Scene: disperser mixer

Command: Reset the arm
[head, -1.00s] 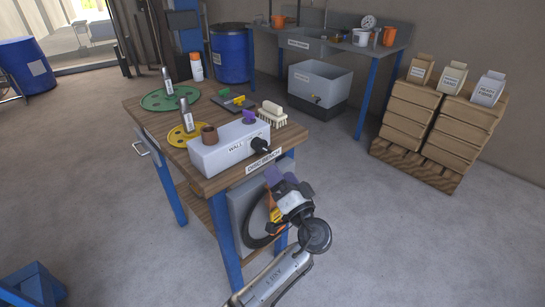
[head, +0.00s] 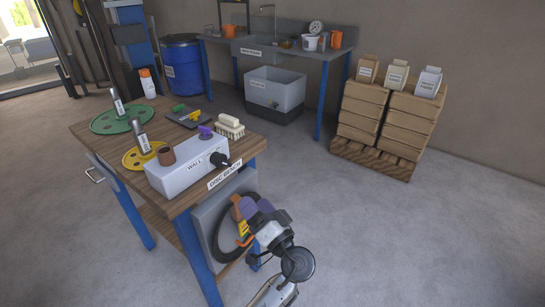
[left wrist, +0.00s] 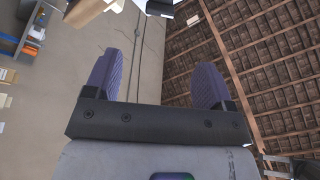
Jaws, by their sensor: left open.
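My left arm comes in from the bottom of the head view. Its gripper (head: 252,207) with purple fingers is beside the front right side of the disc bench (head: 232,165), in front of a grey panel with a black ring. I cannot tell whether it touches the panel. In the left wrist view the two purple fingers (left wrist: 158,70) stand wide apart with nothing between them. That view looks up at the wall and roof. My right gripper does not show.
A wash station (head: 270,52) and blue drum (head: 183,68) stand behind. Bags stand on a wooden stack (head: 380,115) at right. The floor on the right is clear.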

